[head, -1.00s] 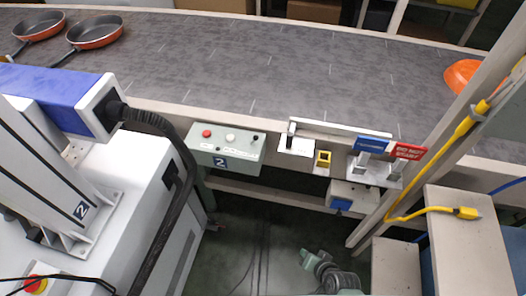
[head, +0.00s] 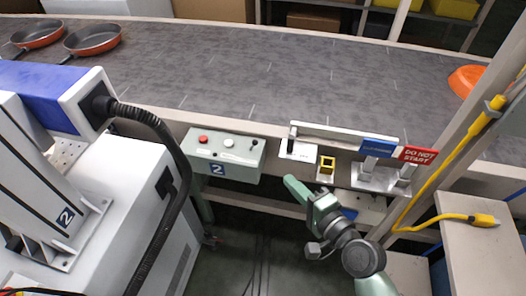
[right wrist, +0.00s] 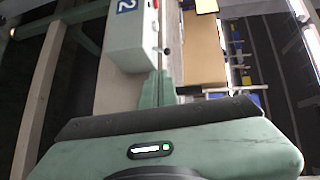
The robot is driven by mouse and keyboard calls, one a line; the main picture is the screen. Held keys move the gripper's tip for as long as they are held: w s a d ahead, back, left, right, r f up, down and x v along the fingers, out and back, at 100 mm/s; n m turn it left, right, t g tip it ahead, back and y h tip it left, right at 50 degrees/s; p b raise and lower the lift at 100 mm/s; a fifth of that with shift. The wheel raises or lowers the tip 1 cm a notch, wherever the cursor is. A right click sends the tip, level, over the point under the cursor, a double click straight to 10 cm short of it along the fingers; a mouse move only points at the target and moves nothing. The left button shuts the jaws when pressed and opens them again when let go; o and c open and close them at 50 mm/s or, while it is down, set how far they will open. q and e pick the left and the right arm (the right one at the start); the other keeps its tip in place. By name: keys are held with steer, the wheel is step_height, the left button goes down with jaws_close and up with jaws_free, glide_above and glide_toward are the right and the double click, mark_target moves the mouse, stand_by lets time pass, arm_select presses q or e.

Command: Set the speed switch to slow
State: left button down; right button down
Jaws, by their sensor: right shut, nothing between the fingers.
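A pale green control box (head: 240,162) marked 2 hangs on the near side of the conveyor. It carries a red button (head: 203,139), a white button (head: 228,143) and a small black knob (head: 254,143), with smaller controls below. Which one is the speed switch, and its setting, is too small to tell. My right gripper (head: 290,181) is shut and empty, just right of the box and below its top, apart from it. In the right wrist view its closed fingers (right wrist: 158,85) point at the box (right wrist: 125,40). My left gripper is out of view.
A yellow-framed part (head: 326,166) and a red DO NOT START sign (head: 418,155) stand right of the box. A post (head: 455,150) rises at right.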

mark_target(253, 146)
steer(key=x, duration=0.9)
steer(key=r+p+x, duration=0.1)
steer(key=x, duration=0.4)
steer(key=shift+r, duration=0.1)
